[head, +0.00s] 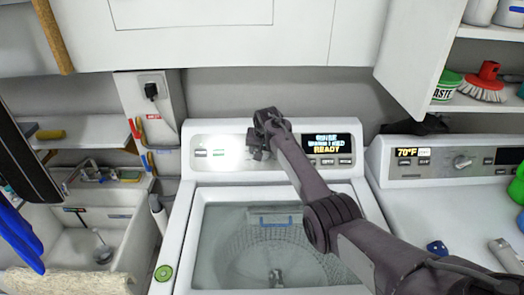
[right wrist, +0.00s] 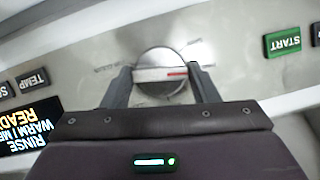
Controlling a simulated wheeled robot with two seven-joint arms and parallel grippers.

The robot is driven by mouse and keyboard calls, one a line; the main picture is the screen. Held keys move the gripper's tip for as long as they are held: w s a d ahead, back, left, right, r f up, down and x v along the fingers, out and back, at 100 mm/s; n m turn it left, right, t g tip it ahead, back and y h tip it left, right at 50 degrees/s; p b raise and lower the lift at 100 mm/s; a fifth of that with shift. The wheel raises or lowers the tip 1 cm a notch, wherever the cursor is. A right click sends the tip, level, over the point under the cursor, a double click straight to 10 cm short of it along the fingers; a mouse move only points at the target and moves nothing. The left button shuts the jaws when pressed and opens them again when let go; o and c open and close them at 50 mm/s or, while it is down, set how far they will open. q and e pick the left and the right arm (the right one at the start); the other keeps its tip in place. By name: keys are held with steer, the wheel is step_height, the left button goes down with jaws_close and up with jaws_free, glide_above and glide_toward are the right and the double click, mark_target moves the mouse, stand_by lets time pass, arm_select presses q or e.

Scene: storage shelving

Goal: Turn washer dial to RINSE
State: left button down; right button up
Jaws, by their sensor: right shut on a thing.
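The washer dial (right wrist: 160,62) is a round silver knob with a raised grip bar and a red mark toward the right end of the bar in the right wrist view. My right gripper (right wrist: 162,76) has one finger on each side of the dial and is shut on it. In the head view my right gripper (head: 262,140) covers the dial on the washer panel (head: 230,165). The washer display (right wrist: 30,125) is tilted and upside down in the wrist view and reads RINSE, WARM, MED and READY. The display also shows in the head view (head: 327,144). My left gripper is not in view.
The washer's lid (head: 220,225) lies below the panel. A green START button (right wrist: 288,42) is beside the dial in the wrist view. A second machine (head: 440,165) stands at right, a sink (head: 85,205) at left. An overhead cabinet (head: 220,40) hangs above the washer.

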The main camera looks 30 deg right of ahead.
stand_by(0.5)
steer(key=o, duration=1)
steer(key=shift+c, duration=0.2)
steer(key=b+v, duration=0.1)
steer(key=v, duration=0.6)
steer(key=shift+s+r+b, duration=0.15)
steer(key=shift+r+b, duration=0.2)
steer(key=shift+b, duration=0.05)
steer(key=shift+a+f, duration=0.1)
steer(key=shift+a, duration=0.05)
